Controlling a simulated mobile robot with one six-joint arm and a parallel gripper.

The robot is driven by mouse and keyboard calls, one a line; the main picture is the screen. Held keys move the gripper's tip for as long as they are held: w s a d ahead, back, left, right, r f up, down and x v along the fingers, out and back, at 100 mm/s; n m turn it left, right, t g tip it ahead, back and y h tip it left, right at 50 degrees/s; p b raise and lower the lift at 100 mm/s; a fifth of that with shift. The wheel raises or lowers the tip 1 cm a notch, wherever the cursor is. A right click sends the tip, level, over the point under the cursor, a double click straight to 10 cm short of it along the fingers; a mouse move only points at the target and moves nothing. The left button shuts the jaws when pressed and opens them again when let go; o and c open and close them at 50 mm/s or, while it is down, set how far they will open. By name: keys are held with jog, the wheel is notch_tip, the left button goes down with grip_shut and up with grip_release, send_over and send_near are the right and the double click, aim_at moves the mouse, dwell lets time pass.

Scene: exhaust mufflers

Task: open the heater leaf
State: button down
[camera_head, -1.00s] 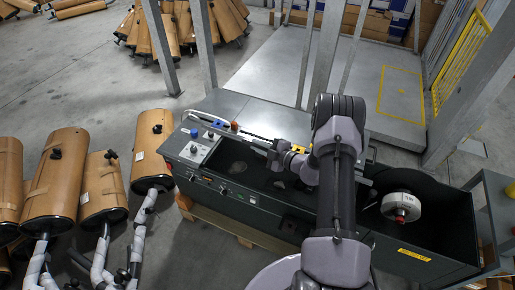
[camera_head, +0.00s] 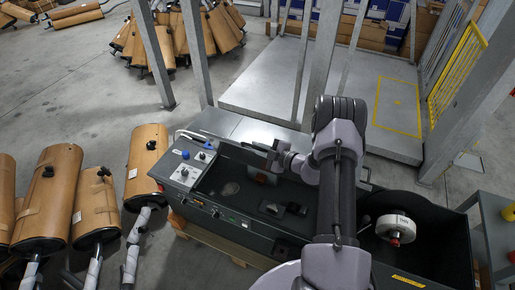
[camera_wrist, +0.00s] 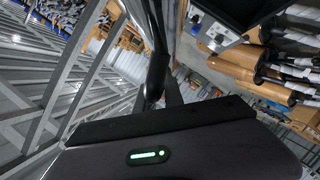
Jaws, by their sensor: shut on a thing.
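My gripper (camera_head: 272,156) reaches over the back edge of the long dark green machine (camera_head: 225,215). In the wrist view it is shut on a dark, bar-like part (camera_wrist: 156,50) that runs up from between the fingers. In the head view a thin pale and dark bar (camera_head: 205,137) lies along the machine's back edge, leading from the control panel side towards my gripper. I cannot tell clearly which part is the heater leaf; my gripper and arm hide some of that area.
A control panel (camera_head: 193,167) with a blue knob is at the machine's left end. A white spool (camera_head: 395,227) sits in its right end. Wrapped mufflers (camera_head: 50,195) stand at the left. Steel posts (camera_head: 318,65) rise behind the machine. A grey platform (camera_head: 260,85) lies beyond.

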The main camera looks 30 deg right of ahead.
jog(key=c, duration=1.5)
grip_release()
jog(key=shift+o, duration=0.2)
jog(key=p+v, duration=0.2)
jog(key=v, duration=1.5)
jog(key=shift+s+r, duration=0.15)
jog(key=shift+s, duration=0.05)
